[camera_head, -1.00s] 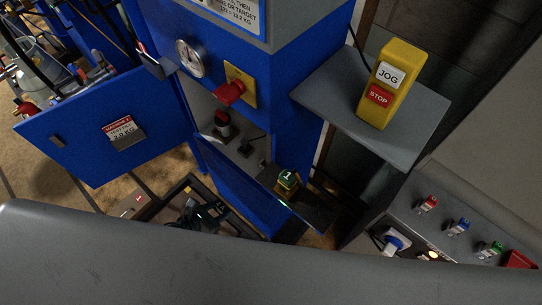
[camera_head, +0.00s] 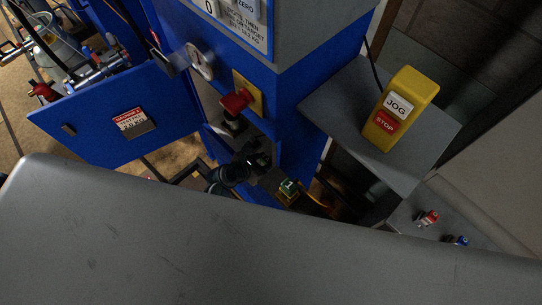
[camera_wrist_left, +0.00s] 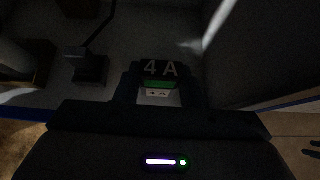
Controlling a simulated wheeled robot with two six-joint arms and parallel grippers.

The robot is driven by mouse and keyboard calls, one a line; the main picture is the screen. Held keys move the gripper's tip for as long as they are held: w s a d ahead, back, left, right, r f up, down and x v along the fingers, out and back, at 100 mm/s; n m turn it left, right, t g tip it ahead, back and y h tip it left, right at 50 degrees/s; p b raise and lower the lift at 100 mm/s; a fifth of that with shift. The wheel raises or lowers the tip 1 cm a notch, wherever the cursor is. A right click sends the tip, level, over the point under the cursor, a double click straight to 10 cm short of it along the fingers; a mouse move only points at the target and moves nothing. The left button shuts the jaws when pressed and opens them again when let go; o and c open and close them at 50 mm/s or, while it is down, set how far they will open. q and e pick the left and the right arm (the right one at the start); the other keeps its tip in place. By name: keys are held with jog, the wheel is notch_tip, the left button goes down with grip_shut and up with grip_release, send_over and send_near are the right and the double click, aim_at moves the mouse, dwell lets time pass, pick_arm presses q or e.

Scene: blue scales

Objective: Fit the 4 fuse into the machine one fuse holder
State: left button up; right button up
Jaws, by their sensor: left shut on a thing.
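My left gripper (camera_head: 257,162) is at the opening of the blue machine (camera_head: 300,115), below the red knob. It is shut on the fuse (camera_wrist_left: 160,69), a dark piece marked "4A" with a green band, seen between the fingers in the left wrist view. A black block (camera_wrist_left: 91,69) with a cable stands left of the fuse in that view, apart from it; I cannot tell for sure whether it is the fuse holder. In the head view the gripper hides that spot and the fuse. My right gripper is not in view.
A red knob (camera_head: 236,101) juts out above the opening. A green-lit piece marked "1" (camera_head: 288,187) is below right. The open blue door (camera_head: 95,125) is at left. A yellow JOG/STOP box (camera_head: 400,108) stands on a grey shelf (camera_head: 335,105) at right.

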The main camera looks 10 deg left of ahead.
pick_arm(q)
jog(key=shift+w+d, duration=0.8)
jog(key=shift+w, duration=0.35)
jog(key=f, duration=0.3)
jog(key=shift+w+d, duration=0.15)
jog(key=shift+w, duration=0.1)
jog(key=shift+f, duration=0.25)
jog(key=shift+f, duration=0.1)
jog(key=o, duration=1.1)
jog(key=shift+c, duration=0.2)
jog(key=v, duration=1.2)
jog(key=shift+s, duration=0.1)
